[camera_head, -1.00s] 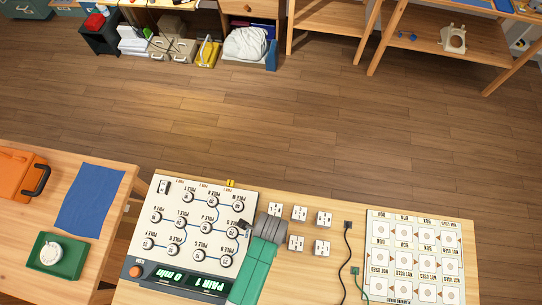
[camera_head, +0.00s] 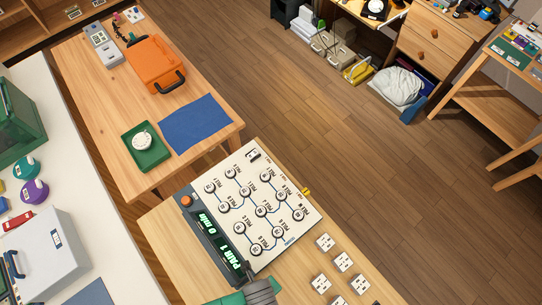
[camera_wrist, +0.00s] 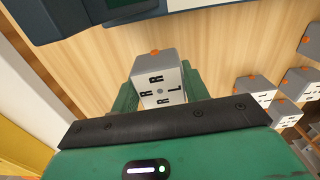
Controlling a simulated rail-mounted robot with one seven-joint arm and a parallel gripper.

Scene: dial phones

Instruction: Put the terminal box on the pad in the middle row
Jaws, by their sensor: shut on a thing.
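In the wrist view my gripper (camera_wrist: 159,84) is shut on a light grey terminal box (camera_wrist: 156,93) with black letters and an orange mark on its edge. The green fingers are on both sides of it. Bare wood table shows beyond it. In the head view part of my arm shows at the bottom edge; the held box is out of sight there. I cannot tell which pad is meant.
Several similar boxes (camera_head: 343,262) stand on the table right of the board; some also show at the right in the wrist view (camera_wrist: 290,85). A second table holds an orange case (camera_head: 157,65), blue cloth (camera_head: 200,123) and green tray (camera_head: 145,161) with a white dial.

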